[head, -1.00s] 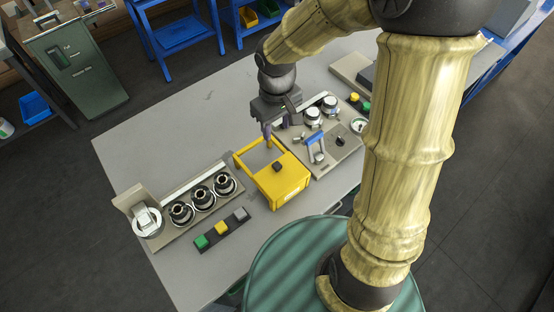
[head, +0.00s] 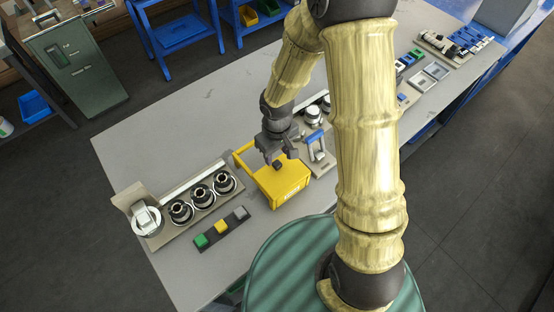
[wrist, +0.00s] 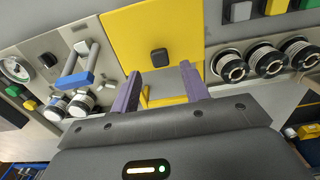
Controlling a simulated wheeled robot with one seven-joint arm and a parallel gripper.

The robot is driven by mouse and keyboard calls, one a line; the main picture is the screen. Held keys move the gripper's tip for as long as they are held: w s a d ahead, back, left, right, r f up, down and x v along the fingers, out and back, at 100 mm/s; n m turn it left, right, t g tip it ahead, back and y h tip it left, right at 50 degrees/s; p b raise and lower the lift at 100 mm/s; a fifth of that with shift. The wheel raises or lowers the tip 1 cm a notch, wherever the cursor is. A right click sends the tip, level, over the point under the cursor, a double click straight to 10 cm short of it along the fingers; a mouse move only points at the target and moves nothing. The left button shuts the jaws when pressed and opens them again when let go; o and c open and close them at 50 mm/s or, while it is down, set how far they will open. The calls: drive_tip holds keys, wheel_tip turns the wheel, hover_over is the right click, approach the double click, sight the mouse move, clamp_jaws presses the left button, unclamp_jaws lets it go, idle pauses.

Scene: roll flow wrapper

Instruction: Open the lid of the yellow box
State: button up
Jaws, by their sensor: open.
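The yellow box (head: 281,189) stands on the grey table in the middle of the head view. Its lid has a small black knob (head: 277,164), which also shows in the wrist view (wrist: 159,57). In the wrist view the yellow lid (wrist: 140,30) looks shut, with a yellow frame at its edge between my fingers. My gripper (head: 272,158) is over the box's back part, close to the knob, its two purple fingers (wrist: 160,88) apart and empty. In the wrist view the knob lies just beyond the fingertips, between them. Whether the fingers touch the lid I cannot tell.
Left of the box stands a panel with several black-and-silver rollers (head: 202,193) and a strip of green, yellow and grey buttons (head: 221,228). Right of it is a panel with a blue-handled lever (head: 314,141) and silver knobs. The table's left back part is clear (head: 170,120).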

sight(277, 163)
wheel_tip(277, 163, down, 4)
drive_tip(key=shift+f, duration=0.2)
clamp_jaws()
